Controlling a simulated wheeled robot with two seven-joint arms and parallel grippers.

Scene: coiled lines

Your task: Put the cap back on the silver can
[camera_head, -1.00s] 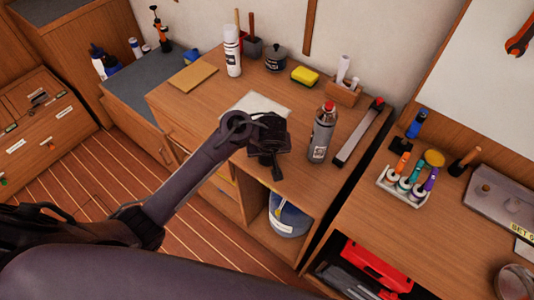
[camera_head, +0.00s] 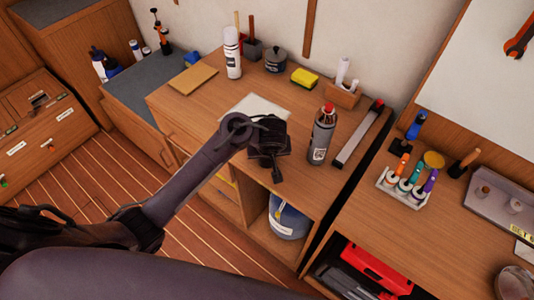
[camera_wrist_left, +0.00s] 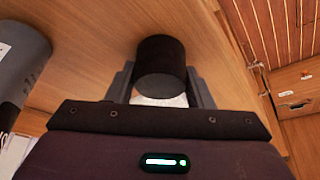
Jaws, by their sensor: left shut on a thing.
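The silver can (camera_head: 323,137) stands upright on the wooden workbench, with its red nozzle uncovered. It also shows at the left edge of the left wrist view (camera_wrist_left: 22,62), only in part. My left gripper (camera_head: 273,170) is to the left of the can in the head view, apart from it. In the left wrist view my left gripper (camera_wrist_left: 160,88) is shut on a dark cylindrical cap (camera_wrist_left: 161,68), one finger on each side. The cap is mostly hidden in the head view. My right gripper is not in view.
A pale sheet (camera_head: 256,104) lies behind my gripper. A long metal bar (camera_head: 360,133) lies right of the can. A white spray can (camera_head: 232,52), a dark pot (camera_head: 275,59), a yellow sponge (camera_head: 304,77) and a wooden holder (camera_head: 343,94) stand farther back. The bench front is clear.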

